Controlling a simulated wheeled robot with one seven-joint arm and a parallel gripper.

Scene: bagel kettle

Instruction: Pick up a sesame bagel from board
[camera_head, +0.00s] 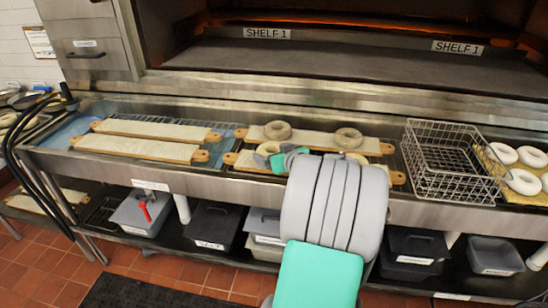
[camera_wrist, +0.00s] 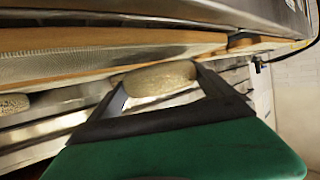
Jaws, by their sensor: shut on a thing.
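My gripper (camera_wrist: 160,88) is shut on a sesame bagel (camera_wrist: 158,78), which sits between the dark fingers in the wrist view. In the head view my gripper (camera_head: 277,158) is at the front bagel board (camera_head: 243,161), largely hidden by my arm, with the held bagel (camera_head: 267,148) partly covered by it. I cannot tell whether this bagel is clear of the board. Two more seeded bagels, one at left (camera_head: 277,130) and one at right (camera_head: 348,137), lie on the back board (camera_head: 315,138). Another bagel (camera_wrist: 14,104) shows at the wrist view's left edge.
Two empty boards (camera_head: 145,148) lie to the left on the rack. A wire basket (camera_head: 440,160) stands to the right, beside pale bagels (camera_head: 523,181) on a yellow tray. The oven shelf (camera_head: 330,68) behind is bare. Grey bins (camera_head: 215,222) sit below.

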